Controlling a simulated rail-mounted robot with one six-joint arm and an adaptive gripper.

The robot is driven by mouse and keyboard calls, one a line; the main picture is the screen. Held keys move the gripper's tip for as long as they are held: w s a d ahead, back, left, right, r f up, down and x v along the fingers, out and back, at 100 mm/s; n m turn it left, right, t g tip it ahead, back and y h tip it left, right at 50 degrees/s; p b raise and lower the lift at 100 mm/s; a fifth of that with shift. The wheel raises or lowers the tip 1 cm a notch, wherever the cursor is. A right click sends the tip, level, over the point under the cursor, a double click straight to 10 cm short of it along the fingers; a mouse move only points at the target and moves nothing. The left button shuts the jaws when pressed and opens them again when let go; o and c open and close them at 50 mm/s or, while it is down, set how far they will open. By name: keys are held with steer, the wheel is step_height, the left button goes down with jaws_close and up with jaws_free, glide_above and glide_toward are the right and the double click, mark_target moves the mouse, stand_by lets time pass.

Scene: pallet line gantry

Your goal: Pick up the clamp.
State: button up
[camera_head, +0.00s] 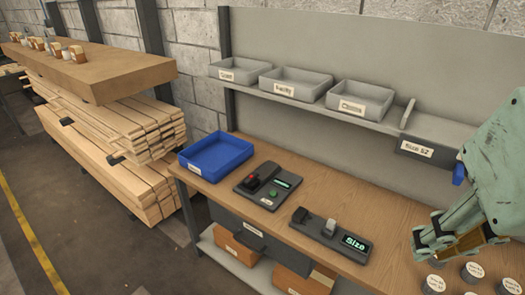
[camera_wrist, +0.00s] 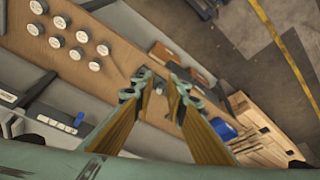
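I cannot pick out the clamp for certain in either view. A small blue part (camera_head: 459,173) shows at the right end of the shelf, partly behind my arm. A blue part also shows beside the grey bins in the wrist view (camera_wrist: 78,120). My gripper (camera_head: 428,237) is over the right part of the wooden bench (camera_head: 398,190). In the wrist view its two fingers (camera_wrist: 165,86) stand apart with only background between them, so it is open and empty.
Several round, white-topped pieces (camera_head: 435,283) stand on the bench below my gripper. A display unit marked Size (camera_head: 330,236), a button unit (camera_head: 267,186) and a blue tray (camera_head: 215,155) are further left. Labelled grey bins (camera_head: 361,100) line the shelf. Timber stacks (camera_head: 120,135) stand left.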

steer(key=o, duration=1.2)
steer(key=shift+c, duration=0.2)
